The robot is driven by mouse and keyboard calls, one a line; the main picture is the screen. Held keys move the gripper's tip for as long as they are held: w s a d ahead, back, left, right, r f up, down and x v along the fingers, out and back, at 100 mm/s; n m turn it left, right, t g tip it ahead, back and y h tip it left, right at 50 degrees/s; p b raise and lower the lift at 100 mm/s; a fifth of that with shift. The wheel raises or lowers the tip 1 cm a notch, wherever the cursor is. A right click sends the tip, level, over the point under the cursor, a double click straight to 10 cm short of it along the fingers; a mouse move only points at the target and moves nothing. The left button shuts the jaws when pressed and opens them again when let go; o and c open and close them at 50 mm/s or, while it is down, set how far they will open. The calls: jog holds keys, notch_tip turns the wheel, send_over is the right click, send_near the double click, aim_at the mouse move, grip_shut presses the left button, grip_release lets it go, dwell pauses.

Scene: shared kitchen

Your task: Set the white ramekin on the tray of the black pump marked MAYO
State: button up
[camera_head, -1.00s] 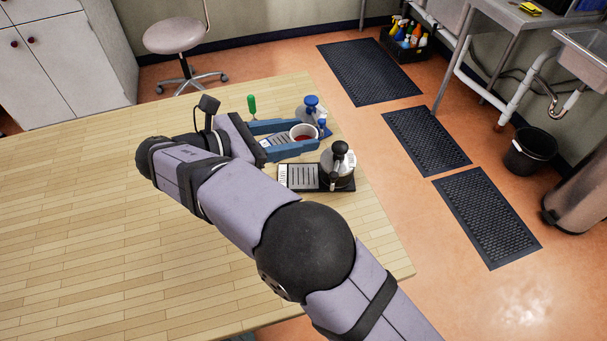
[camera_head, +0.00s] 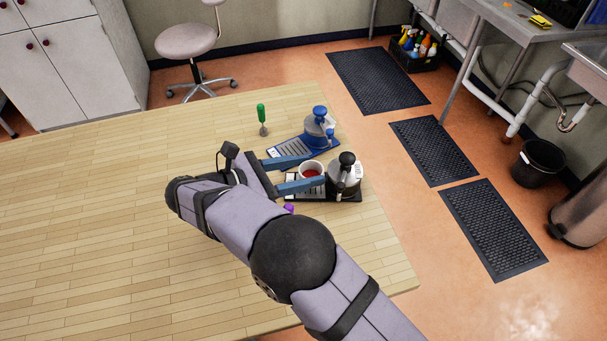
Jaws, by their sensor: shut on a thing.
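The white ramekin (camera_head: 304,165) holds something red. My gripper (camera_head: 315,170) is shut on it, with one blue finger on each side. The black-topped pump (camera_head: 346,180) stands on its dark tray (camera_head: 350,198) near the table's right edge. The ramekin is just left of this pump, over or at the back part of its tray. I cannot tell if it touches the tray. The near finger hides part of the ramekin and tray. No MAYO lettering is readable.
A blue-topped pump (camera_head: 319,130) on a blue tray (camera_head: 285,149) stands just behind. A green-handled tool (camera_head: 262,115) stands left of it. A small purple thing (camera_head: 289,208) shows by the near tray's left end. The wooden table (camera_head: 100,220) is clear on the left.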

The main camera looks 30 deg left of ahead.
jog(key=shift+f, duration=1)
jog(key=shift+f, duration=0.15)
jog(key=o, duration=1)
jog(key=shift+o, duration=0.2)
jog(key=shift+r, duration=0.2)
jog(key=b+v, duration=0.2)
jog(key=v, duration=0.8)
jog(key=shift+f, duration=0.1)
jog(key=shift+v, duration=1.05)
jog(key=shift+w, duration=0.1)
